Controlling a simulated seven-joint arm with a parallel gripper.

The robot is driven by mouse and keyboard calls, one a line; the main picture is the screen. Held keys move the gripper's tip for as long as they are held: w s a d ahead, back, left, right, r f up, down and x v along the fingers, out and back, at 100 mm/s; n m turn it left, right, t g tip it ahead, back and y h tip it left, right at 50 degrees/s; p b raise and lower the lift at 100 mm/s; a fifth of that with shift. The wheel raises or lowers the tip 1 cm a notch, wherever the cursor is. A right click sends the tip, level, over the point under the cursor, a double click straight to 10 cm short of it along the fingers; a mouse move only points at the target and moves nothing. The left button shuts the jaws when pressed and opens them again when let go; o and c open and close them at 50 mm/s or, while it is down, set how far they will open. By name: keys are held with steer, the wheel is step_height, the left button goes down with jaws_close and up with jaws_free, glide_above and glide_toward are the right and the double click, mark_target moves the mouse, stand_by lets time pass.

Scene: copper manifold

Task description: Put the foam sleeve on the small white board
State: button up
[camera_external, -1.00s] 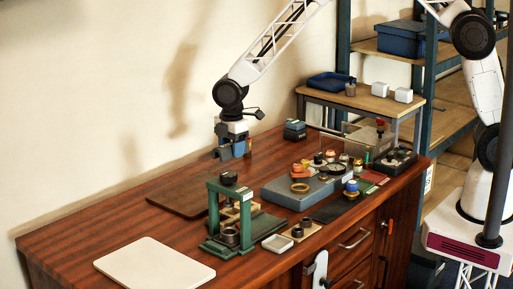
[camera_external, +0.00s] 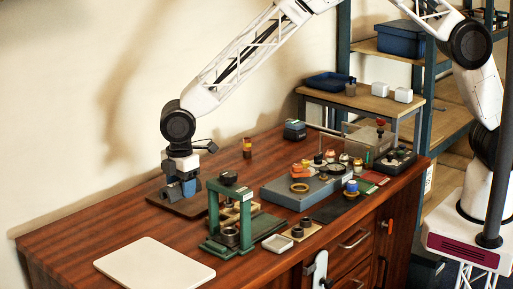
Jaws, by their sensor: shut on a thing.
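My gripper (camera_external: 180,191) is above the dark brown board at the back left of the bench, pointing down. It is shut on a small grey-blue piece, which I take to be the foam sleeve; the fingers hide most of it and its outline is hard to make out. The white board (camera_external: 154,265) lies flat and bare at the front left of the bench, in front of and apart from my gripper.
A green press-like frame (camera_external: 213,210) stands right of the white board. The dark brown board (camera_external: 205,210) lies behind. A small orange-and-dark bottle (camera_external: 247,147) stands at the back. A grey block (camera_external: 283,195) with rings and several small parts fill the right side.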

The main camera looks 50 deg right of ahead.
glide_above(170, 267)
steer(key=shift+r, duration=0.2)
steer(key=shift+f, duration=0.1)
steer(key=shift+f, duration=3.05)
steer(key=shift+f, duration=1.85)
steer(key=shift+f, duration=0.15)
steer(key=o, duration=0.9)
